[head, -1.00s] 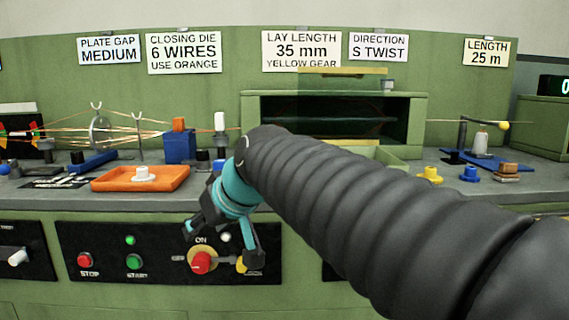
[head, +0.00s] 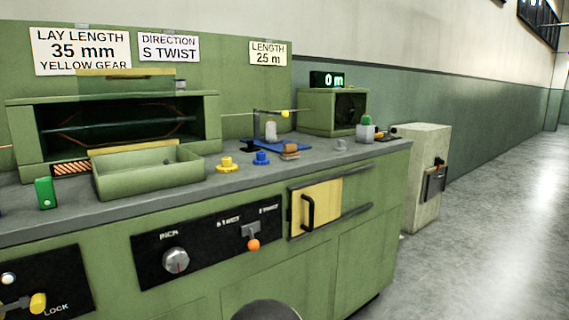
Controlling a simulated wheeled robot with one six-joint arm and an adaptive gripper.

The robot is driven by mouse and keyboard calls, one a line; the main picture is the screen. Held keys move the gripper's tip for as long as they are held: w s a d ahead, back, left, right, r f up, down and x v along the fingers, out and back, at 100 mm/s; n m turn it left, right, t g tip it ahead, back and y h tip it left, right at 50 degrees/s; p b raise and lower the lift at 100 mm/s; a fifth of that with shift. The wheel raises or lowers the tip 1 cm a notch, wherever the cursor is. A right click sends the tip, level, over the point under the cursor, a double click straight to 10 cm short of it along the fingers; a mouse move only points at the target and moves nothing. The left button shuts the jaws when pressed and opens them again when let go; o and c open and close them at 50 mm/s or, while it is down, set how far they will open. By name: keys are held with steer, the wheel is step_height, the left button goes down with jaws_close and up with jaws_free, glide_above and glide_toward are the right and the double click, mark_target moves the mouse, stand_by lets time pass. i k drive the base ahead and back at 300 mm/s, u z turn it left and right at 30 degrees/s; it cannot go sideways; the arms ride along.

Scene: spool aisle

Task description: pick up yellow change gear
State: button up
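The yellow change gear (head: 227,164) sits on the grey bench top in the head view, right of the green tray. It is a small stepped piece with a knob on top. A similar blue gear (head: 261,158) stands close to its right. The sign (head: 81,50) above reads lay length 35 mm, yellow gear. My gripper is outside the picture; only a dark rounded part, probably of my arm, shows at the bottom edge.
A green open tray (head: 150,184) stands left of the gears, before an open-fronted housing (head: 30,135). A brown block (head: 290,151) and a blue stand (head: 283,144) lie to the right. A handled yellow panel (head: 316,207) is on the front. Floor (head: 480,240) at right is clear.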

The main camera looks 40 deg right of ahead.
mark_target(226, 166)
steer(key=z, duration=1.8)
steer(key=k, duration=0.75)
steer(key=u, duration=0.95)
steer(key=i, duration=0.4)
steer(key=u, duration=0.05)
